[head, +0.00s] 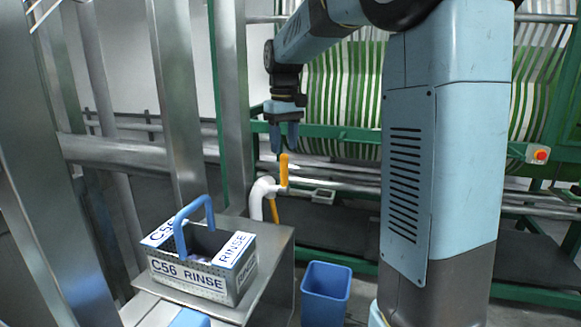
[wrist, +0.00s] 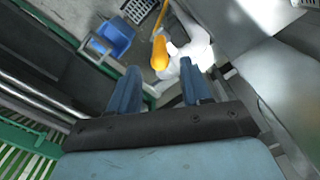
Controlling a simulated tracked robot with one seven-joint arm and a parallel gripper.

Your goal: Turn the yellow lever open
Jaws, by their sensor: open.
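The yellow lever (head: 284,168) stands upright on a white pipe (head: 262,192) beside the metal table in the head view. In the wrist view the yellow lever (wrist: 160,52) shows ahead of the fingertips, with the white pipe (wrist: 193,50) to its right. My gripper (head: 285,148) points down, with its blue fingertips just above the top of the lever. In the wrist view my gripper (wrist: 158,82) has its two fingers spread apart with nothing between them. The lever appears apart from both fingers.
A basket labelled C56 RINSE (head: 200,262) with a blue handle stands on the metal table (head: 268,262). A blue bin (head: 326,292) is on the floor. Metal posts (head: 178,110) rise at left. A green-framed machine with striped webbing (head: 345,90) stands behind, with a red button (head: 541,155).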

